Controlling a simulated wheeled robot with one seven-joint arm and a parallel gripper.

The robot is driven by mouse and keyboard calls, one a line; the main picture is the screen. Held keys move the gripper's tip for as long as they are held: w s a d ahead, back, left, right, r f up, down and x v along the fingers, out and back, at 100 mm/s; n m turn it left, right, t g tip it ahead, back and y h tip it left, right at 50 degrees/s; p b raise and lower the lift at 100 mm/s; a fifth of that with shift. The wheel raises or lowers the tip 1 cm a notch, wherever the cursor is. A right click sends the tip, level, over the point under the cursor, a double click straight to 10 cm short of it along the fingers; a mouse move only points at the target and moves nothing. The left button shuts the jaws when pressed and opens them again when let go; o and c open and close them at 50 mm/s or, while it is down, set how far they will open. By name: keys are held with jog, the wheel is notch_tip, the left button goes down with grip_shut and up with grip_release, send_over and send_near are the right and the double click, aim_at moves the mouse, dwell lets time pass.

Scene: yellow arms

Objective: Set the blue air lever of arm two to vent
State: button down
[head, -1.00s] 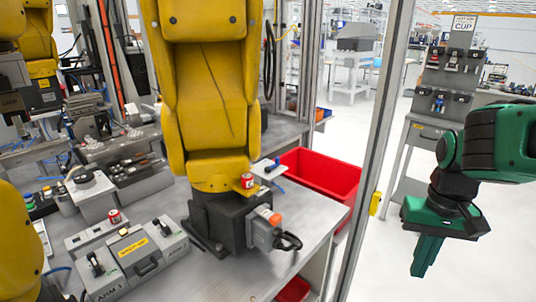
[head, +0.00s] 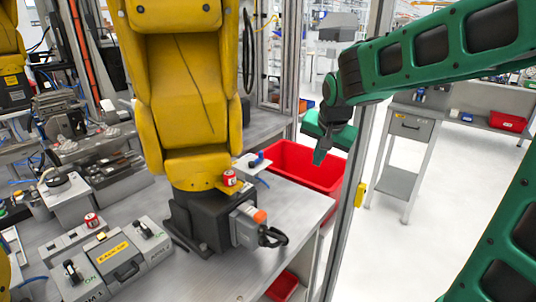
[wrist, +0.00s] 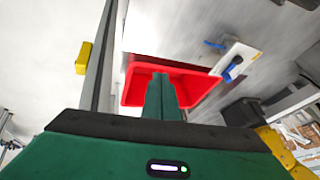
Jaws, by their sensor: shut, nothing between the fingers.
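The blue air lever (head: 257,159) sits on a small pale plate beside the base of the near yellow arm (head: 190,90). In the wrist view the blue lever (wrist: 233,70) shows right of my fingers, on its white plate with a yellow mark. Its exact setting is too small to read. My gripper (head: 318,158) is green, points down and is shut and empty. It is to the right of the lever in the head view, apart from it. The closed fingers (wrist: 162,95) show in front of the red bin in the wrist view.
A red bin (head: 322,178) stands beside the table, behind my gripper in the picture. A metal post (head: 351,170) with a yellow box (head: 359,196) rises close to my gripper. A grey control box (head: 125,262) with switches lies on the table (head: 215,275).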

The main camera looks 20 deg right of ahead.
jog(key=w+a+r+t+y, duration=0.1)
jog(key=w+a+t, duration=0.1)
jog(key=w+a, duration=0.6)
jog(key=shift+w+r+m, duration=0.3)
jog(key=shift+w+r, duration=0.05)
jog(key=shift+w, duration=0.1)
jog(key=shift+w+a+f, duration=0.35)
jog(key=shift+w+f, duration=1)
jog(key=shift+w, duration=0.2)
jog(key=shift+w+a+f, duration=0.35)
jog(key=shift+w+f, duration=0.95)
jog(key=shift+w, duration=0.2)
jog(key=shift+w+a+f, duration=0.35)
jog(key=shift+w+f, duration=1)
jog(key=shift+w, duration=0.2)
